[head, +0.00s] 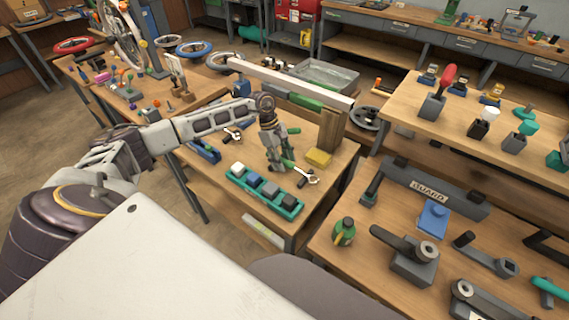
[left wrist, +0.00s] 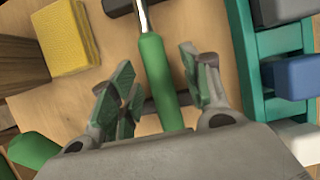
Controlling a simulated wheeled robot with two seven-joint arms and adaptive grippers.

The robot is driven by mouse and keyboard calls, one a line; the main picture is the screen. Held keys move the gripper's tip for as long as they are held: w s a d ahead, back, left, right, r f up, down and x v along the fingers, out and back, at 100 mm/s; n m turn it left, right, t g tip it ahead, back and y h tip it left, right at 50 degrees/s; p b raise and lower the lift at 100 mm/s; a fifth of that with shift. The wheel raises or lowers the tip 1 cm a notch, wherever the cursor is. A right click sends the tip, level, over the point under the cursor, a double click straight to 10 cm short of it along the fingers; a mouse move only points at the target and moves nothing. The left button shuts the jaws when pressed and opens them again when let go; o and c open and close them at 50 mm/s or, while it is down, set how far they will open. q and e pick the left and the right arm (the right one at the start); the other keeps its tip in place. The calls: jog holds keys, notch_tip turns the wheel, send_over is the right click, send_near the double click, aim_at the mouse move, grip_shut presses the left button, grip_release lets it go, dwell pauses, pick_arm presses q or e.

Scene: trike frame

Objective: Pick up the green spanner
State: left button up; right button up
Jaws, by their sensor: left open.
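The green spanner lies on the wooden workbench. In the head view its silver open end (head: 310,177) points right and its green handle (head: 288,164) is partly behind my left gripper. In the left wrist view the green handle (left wrist: 152,65) runs between the two fingers, and its metal shank is at the top. My left gripper (head: 277,164) points down over the handle. Its green-padded fingers (left wrist: 157,78) are open, one on each side of the handle, with gaps showing. The handle's lower end is hidden by the gripper body. My right gripper is not in view.
A teal tray (head: 237,182) with several coloured blocks lies in front of the spanner. A yellow block (head: 318,157) stands behind it, beside a wooden post (head: 331,128). A long pale beam (head: 290,82) crosses behind my gripper. A blue tool (head: 204,151) lies at left.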

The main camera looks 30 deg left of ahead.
aim_at(283, 159)
pick_arm(q)
jog(key=shift+c, duration=0.3)
grip_shut()
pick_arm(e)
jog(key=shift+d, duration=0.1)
pick_arm(q)
jog(key=shift+r, duration=0.1)
jog(key=shift+r+p, duration=0.35)
jog(key=shift+p, duration=0.2)
notch_tip(283, 159, up, 9)
jog(key=shift+f+b, duration=0.15)
jog(key=shift+b, duration=0.35)
jog(key=shift+r, duration=0.5)
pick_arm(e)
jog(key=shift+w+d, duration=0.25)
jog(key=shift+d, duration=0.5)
